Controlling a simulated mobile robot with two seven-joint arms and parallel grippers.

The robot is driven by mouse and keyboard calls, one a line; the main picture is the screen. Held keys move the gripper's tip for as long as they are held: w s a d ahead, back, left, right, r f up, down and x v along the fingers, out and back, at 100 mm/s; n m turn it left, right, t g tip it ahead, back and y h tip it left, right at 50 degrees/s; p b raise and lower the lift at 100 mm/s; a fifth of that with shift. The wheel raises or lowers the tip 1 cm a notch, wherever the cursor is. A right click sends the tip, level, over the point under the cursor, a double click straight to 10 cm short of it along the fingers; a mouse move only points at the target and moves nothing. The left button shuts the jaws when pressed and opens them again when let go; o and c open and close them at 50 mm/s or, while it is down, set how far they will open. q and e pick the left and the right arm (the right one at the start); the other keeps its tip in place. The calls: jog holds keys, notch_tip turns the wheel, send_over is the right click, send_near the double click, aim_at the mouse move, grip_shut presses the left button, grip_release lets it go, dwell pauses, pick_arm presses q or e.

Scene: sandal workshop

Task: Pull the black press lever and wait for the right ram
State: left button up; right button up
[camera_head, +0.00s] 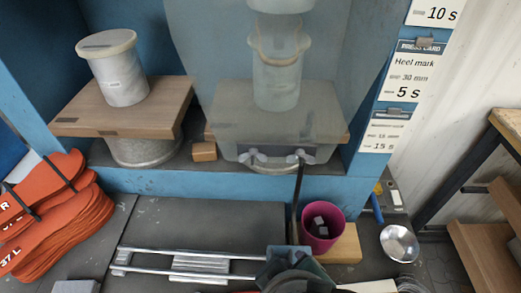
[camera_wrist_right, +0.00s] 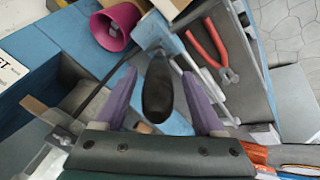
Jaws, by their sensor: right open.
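The black press lever (camera_head: 298,195) hangs from the front of the right press station and slants down toward my right gripper (camera_head: 294,268). In the right wrist view its dark handle (camera_wrist_right: 158,90) stands between the two purple fingers of my right gripper (camera_wrist_right: 162,95), which are open with gaps on both sides. The right ram (camera_head: 277,75) is a pale cylinder behind a clear, hazy shield (camera_head: 195,45). It appears to stand over the right wooden board (camera_head: 228,122); the haze hides whether they touch. My left gripper is not in view.
A pink cup (camera_head: 322,240) with grey blocks stands close right of the lever. Metal rails (camera_head: 190,251) cross the front. Orange soles (camera_head: 50,225) are stacked left; a metal bowl (camera_head: 399,243) sits right. The press card (camera_head: 415,75) reads "Heel mark", "30 mm", "5 s". Red pliers (camera_wrist_right: 212,48) lie nearby.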

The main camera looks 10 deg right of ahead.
jog(key=p+v, duration=0.2)
jog(key=v, duration=0.8)
jog(key=s+d+r+m+g+y, duration=0.1)
jog(key=s+d+r+m, duration=0.15)
jog(key=d, duration=0.35)
jog(key=s+d+r+m+g+y, duration=0.1)
jog(key=s+d+r, duration=0.1)
jog(key=d+r, duration=0.3)
notch_tip(320, 180, up, 26)
jog(key=p, duration=2.7)
jog(key=shift+d, duration=0.35)
jog(key=shift+w+r, duration=0.1)
jog(key=shift+w, duration=0.05)
dwell(1.6)
